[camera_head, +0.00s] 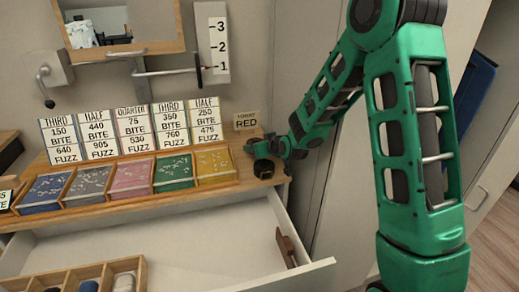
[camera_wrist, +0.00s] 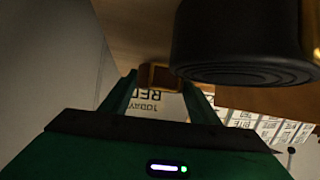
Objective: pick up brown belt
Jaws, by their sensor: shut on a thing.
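My gripper (camera_head: 257,147) reaches in from the right, low over the right end of the wooden desktop, just below the small "RED" sign. In the wrist view my gripper (camera_wrist: 163,86) has its green fingers closed on a small brown, squarish piece with a lighter tan edge. I take this piece to be the brown belt (camera_wrist: 160,76); only its end shows between the fingertips. In the head view it is too small and dark to make out. Whether it is clear of the desktop cannot be told.
A black round object (camera_head: 264,168) stands right beside my gripper at the desk edge; it looms large in the wrist view (camera_wrist: 245,45). The "RED" sign (camera_head: 246,121) is close behind. Coloured trays (camera_head: 133,178) and number cards (camera_head: 132,132) lie left. An open drawer (camera_head: 210,255) is below.

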